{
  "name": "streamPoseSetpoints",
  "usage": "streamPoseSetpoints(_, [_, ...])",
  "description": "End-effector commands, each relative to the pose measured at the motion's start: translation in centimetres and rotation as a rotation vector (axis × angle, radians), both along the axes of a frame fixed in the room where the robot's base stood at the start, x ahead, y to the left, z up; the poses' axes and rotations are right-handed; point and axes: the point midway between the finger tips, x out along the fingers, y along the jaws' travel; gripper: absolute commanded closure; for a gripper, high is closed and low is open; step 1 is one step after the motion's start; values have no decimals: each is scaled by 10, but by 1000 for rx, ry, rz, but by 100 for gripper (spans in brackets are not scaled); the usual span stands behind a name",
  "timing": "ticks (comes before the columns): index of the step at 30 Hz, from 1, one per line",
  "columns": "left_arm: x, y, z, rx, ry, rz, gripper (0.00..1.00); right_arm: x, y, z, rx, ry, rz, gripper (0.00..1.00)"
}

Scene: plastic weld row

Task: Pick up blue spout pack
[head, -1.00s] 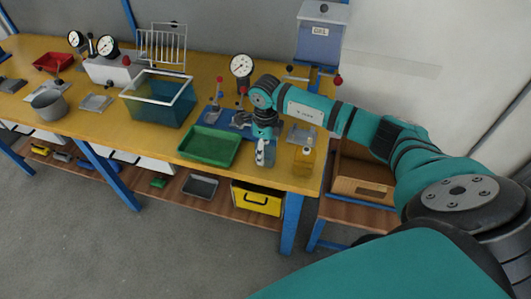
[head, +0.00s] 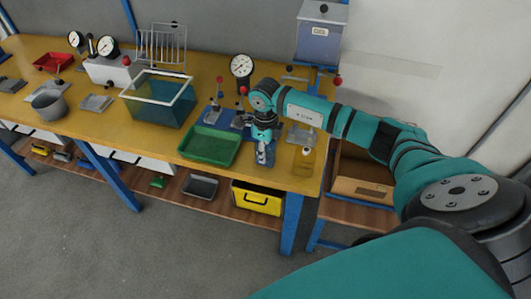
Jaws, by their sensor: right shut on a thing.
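The blue spout pack (head: 265,159) stands near the front edge of the yellow workbench, just right of the green tray. My right gripper (head: 263,146) points down over it from above and is shut on its upper part. The gripper hides most of the pack's top. The pack appears upright and low at the bench; I cannot tell whether it still touches the top. My left gripper is not in view.
A gauge (head: 241,66) and a blue fixture are behind. A cardboard box (head: 362,178) sits beyond the bench's right end.

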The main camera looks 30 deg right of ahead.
Motion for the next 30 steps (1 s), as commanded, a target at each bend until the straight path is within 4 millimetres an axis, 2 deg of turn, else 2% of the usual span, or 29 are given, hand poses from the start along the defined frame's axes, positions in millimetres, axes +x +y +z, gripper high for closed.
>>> streamPoseSetpoints(7, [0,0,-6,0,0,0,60,1,0,12,1,-3,1,94])
streamPoseSetpoints(12, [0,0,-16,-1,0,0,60,2,-1,34,0,-6,0,94])
streamPoseSetpoints(17, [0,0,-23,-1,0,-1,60,-20,27,35,2,-2,7,94])
streamPoseSetpoints(27, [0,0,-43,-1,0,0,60,-71,97,44,2,-2,6,94])
streamPoseSetpoints(30, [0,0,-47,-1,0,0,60,-81,111,46,1,-3,4,94])
